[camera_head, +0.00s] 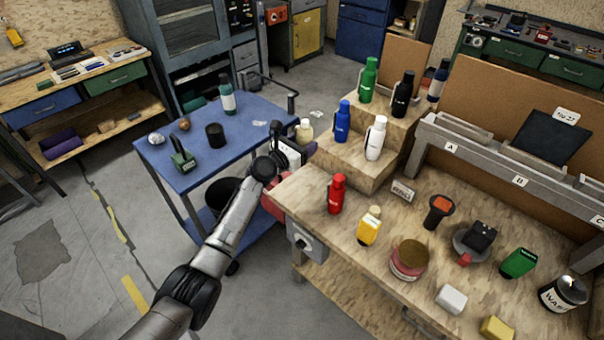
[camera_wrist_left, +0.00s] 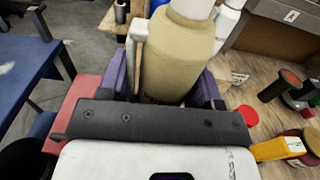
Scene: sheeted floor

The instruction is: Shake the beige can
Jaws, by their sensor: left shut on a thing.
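The beige can (camera_head: 304,131) has a pale top and stands out just beyond my left gripper (camera_head: 297,142), between the blue cart and the wooden bench. In the left wrist view the beige can (camera_wrist_left: 175,60) fills the space between the purple finger pads of my left gripper (camera_wrist_left: 165,88), which is shut on it. The can looks slightly tilted in that view. Its lower end is partly hidden by the gripper. My right gripper is in neither view.
The wooden bench at the right has a stepped stand (camera_head: 345,160) with several bottles, a red bottle (camera_head: 337,194), a yellow bottle (camera_head: 369,226) and a jar (camera_head: 408,260) near my gripper.

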